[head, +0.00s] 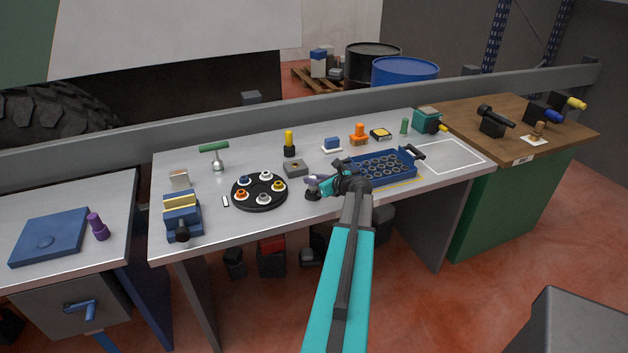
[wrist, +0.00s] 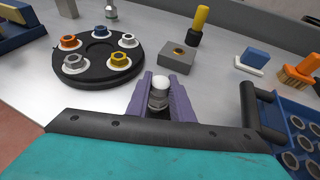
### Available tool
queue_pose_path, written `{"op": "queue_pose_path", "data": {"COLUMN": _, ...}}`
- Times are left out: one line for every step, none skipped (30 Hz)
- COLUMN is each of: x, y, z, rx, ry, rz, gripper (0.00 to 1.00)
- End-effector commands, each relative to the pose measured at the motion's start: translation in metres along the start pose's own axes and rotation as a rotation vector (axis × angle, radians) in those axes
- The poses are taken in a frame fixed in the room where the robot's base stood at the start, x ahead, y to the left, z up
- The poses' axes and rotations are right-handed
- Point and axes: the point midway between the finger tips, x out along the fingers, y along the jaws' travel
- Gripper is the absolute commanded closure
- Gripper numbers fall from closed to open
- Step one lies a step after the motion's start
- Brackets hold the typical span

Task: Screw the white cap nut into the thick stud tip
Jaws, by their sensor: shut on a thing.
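My gripper (wrist: 160,100) has purple fingers and is shut on the white cap nut (wrist: 159,82), which has a white domed top and a grey metal lower part. In the head view my gripper (head: 315,184) is low over the bench's front edge, just right of the black round tray. The nut's dome points up between the fingers. I cannot make out the thick stud tip; whatever lies directly below the nut is hidden by the fingers. A small dark piece (head: 312,195) shows under the gripper in the head view, too small to identify.
The black round tray (wrist: 98,72) holds several coloured nuts, left of my gripper. A grey block with a hole (wrist: 176,58) sits behind it. A blue crate (wrist: 273,95) with a dark handle stands close on the right. A blue vise (head: 182,218) is further left.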

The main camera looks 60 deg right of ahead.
Motion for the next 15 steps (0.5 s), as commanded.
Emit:
{"op": "queue_pose_path", "data": {"x": 0.0005, "y": -0.0002, "z": -0.0011, "rx": 0.0, "ry": 0.0, "rz": 0.0, "gripper": 1.0}}
{"op": "queue_pose_path", "data": {"x": 0.0007, "y": -0.0002, "z": -0.0016, "rx": 0.0, "ry": 0.0, "rz": 0.0, "gripper": 1.0}}
{"op": "queue_pose_path", "data": {"x": 0.0009, "y": -0.0002, "z": -0.0022, "rx": 0.0, "ry": 0.0, "rz": 0.0, "gripper": 1.0}}
{"op": "queue_pose_path", "data": {"x": 0.001, "y": -0.0002, "z": -0.0026, "rx": 0.0, "ry": 0.0, "rz": 0.0, "gripper": 1.0}}
{"op": "queue_pose_path", "data": {"x": 0.0012, "y": -0.0002, "z": -0.0031, "rx": 0.0, "ry": 0.0, "rz": 0.0, "gripper": 1.0}}
{"op": "queue_pose_path", "data": {"x": 0.0015, "y": -0.0002, "z": -0.0037, "rx": 0.0, "ry": 0.0, "rz": 0.0, "gripper": 1.0}}
{"op": "queue_pose_path", "data": {"x": 0.0016, "y": -0.0003, "z": -0.0041, "rx": 0.0, "ry": 0.0, "rz": 0.0, "gripper": 1.0}}
{"op": "queue_pose_path", "data": {"x": 0.0018, "y": -0.0003, "z": -0.0046, "rx": 0.0, "ry": 0.0, "rz": -0.001, "gripper": 1.0}}
{"op": "queue_pose_path", "data": {"x": 0.0021, "y": -0.0003, "z": -0.0052, "rx": 0.0, "ry": 0.0, "rz": -0.001, "gripper": 1.0}}
{"op": "queue_pose_path", "data": {"x": 0.0022, "y": -0.0003, "z": -0.0056, "rx": 0.0, "ry": 0.0, "rz": -0.001, "gripper": 1.0}}
{"op": "queue_pose_path", "data": {"x": 0.0024, "y": -0.0003, "z": -0.0061, "rx": 0.0, "ry": 0.0, "rz": -0.001, "gripper": 1.0}}
{"op": "queue_pose_path", "data": {"x": 0.0026, "y": -0.0004, "z": -0.0067, "rx": 0.001, "ry": 0.0, "rz": -0.001, "gripper": 1.0}}
{"op": "queue_pose_path", "data": {"x": 0.0028, "y": -0.0003, "z": -0.0071, "rx": 0.0, "ry": 0.0, "rz": -0.001, "gripper": 1.0}}
{"op": "queue_pose_path", "data": {"x": 0.003, "y": -0.0004, "z": -0.0076, "rx": 0.001, "ry": 0.0, "rz": -0.001, "gripper": 1.0}}
{"op": "queue_pose_path", "data": {"x": 0.0032, "y": -0.0004, "z": -0.0082, "rx": 0.001, "ry": 0.0, "rz": -0.001, "gripper": 1.0}}
